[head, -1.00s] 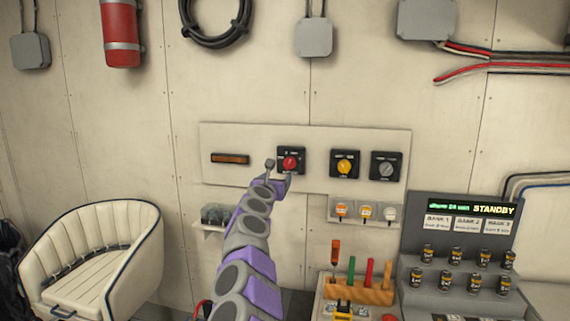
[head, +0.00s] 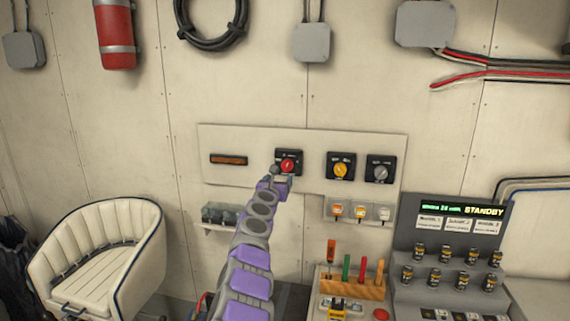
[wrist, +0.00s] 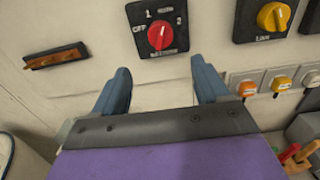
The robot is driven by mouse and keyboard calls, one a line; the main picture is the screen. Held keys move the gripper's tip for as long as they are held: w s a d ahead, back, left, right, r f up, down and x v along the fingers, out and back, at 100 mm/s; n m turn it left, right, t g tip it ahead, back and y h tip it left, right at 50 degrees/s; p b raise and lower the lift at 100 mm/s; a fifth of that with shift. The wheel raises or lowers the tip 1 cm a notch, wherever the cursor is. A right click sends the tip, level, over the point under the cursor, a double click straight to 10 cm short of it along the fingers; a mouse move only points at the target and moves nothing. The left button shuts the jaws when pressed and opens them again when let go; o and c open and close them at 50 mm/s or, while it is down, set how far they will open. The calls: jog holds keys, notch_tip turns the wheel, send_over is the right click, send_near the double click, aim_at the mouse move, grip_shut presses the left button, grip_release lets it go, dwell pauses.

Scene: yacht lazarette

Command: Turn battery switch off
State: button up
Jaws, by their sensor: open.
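A battery switch with a red knob (head: 287,166) on a black square plate is mounted on the pale wall panel. In the wrist view the red knob (wrist: 161,36) shows the labels OFF, 1 and 2 around it, with its pale mark pointing up and slightly right. My gripper (wrist: 163,80) is open and empty, its two blue-grey fingers spread below the switch plate, with the knob above and between them in the picture. In the head view my gripper (head: 280,177) overlaps the lower left of the switch. I see no contact with the knob.
A yellow-knob switch (head: 340,169) and a grey-knob switch (head: 380,172) sit to the right on the same panel. A small brown bar fixture (head: 229,159) is to the left. Below right are three small capped switches (head: 359,212), a tool rack (head: 352,290) and a STANDBY console (head: 450,230).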

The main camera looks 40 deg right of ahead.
aim_at(286, 168)
jog(key=p+x, duration=0.1)
jog(key=x, duration=0.5)
jog(key=shift+d, duration=0.25)
jog(key=shift+w+d+r+p, duration=0.25)
jog(key=shift+w+d+p, duration=0.1)
jog(key=shift+w+d, duration=0.15)
jog(key=shift+w+d+f+p, duration=0.25)
jog(key=shift+w+d+p, duration=0.15)
jog(key=shift+d, duration=0.25)
jog(key=shift+w+d+r+p, duration=0.35)
jog(key=shift+w+d+p, duration=0.1)
jog(key=shift+p, duration=0.2)
jog(key=shift+w+d+f+p, duration=0.3)
jog(key=shift+w+d+p, duration=0.15)
jog(key=shift+p, duration=0.2)
